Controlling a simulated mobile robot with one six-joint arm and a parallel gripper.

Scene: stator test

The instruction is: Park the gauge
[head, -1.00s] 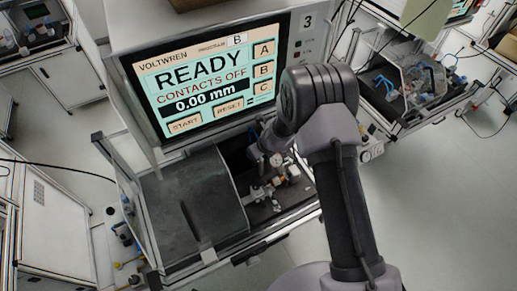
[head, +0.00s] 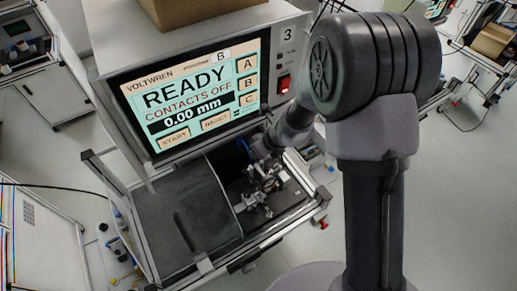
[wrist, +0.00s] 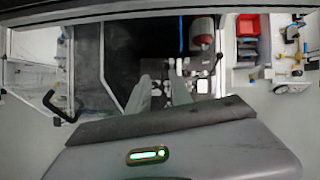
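My gripper (wrist: 160,88) shows in the wrist view as two grey fingers standing apart, with nothing clearly held between them. Beyond the fingertips is a cluster of small pale metal parts (wrist: 178,96) on a dark bed. In the head view the gripper is small and partly hidden behind my arm, above the metal fixture (head: 256,200) in the open bay. A small round, dial-like part (head: 268,184) sits by the fixture; I cannot tell for sure that it is the task's gauge. The tester screen (head: 200,92) reads READY, CONTACTS OFF, 0.00 mm, program B.
A dark cover (head: 188,215) lies left of the bay. A cardboard box (head: 190,10) stands on the tester. In the wrist view a red bin (wrist: 248,24) and a round-faced meter (wrist: 281,89) are at the right. Open floor lies right of the bench.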

